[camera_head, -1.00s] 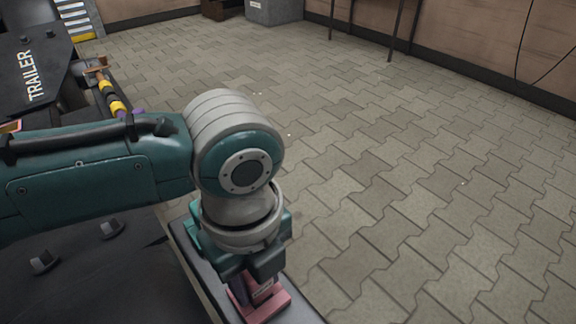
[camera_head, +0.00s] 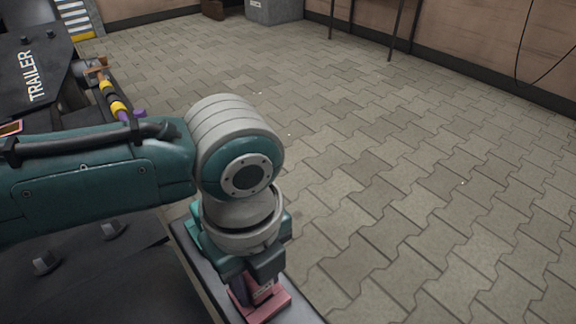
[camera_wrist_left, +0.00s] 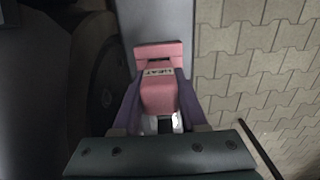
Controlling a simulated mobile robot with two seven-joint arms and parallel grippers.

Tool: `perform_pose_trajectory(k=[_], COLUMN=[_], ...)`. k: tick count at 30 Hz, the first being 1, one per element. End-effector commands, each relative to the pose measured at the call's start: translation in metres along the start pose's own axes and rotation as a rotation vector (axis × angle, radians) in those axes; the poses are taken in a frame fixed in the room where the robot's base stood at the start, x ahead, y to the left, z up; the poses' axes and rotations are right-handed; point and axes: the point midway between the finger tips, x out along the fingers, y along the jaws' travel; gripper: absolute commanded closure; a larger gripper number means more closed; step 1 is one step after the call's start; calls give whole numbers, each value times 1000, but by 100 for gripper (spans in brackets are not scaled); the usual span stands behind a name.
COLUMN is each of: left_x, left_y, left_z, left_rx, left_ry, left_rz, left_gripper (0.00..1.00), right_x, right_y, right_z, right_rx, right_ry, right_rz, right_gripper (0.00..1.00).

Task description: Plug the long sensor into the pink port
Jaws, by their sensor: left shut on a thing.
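My left gripper (camera_head: 253,288) points down over the pink port (camera_head: 276,308). In the left wrist view its two purple fingers (camera_wrist_left: 159,88) are shut on the sides of a pink block with a white label reading HEAT, which I take to be the long sensor (camera_wrist_left: 160,97). The pink port (camera_wrist_left: 172,48) shows as a pink plate just beyond the block, with a dark slit between them. The block lines up with the port and seems to touch it. How deep it sits is hidden. My right gripper is not in view.
The port sits on a narrow grey ledge (camera_head: 190,240) along the dark bogie. A plate marked TRAILER (camera_head: 42,78) and a yellow-and-black rod (camera_head: 116,106) lie at the far left. The paved floor (camera_head: 420,190) to the right is clear.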

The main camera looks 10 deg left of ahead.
Motion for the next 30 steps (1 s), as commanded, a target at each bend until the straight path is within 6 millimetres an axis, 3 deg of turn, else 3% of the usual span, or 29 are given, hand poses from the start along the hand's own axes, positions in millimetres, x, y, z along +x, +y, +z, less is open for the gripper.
perform_pose_trajectory(k=[20,21,30], left_x=[11,10,10], left_y=[0,0,0], left_z=[0,0,0], left_rx=[0,0,0], left_ry=[0,0,0], left_rz=[0,0,0], left_gripper=[100,54,23], right_x=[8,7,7], right_y=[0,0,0], right_z=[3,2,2], right_rx=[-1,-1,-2], right_ry=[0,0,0], right_rz=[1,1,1], right_gripper=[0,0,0])
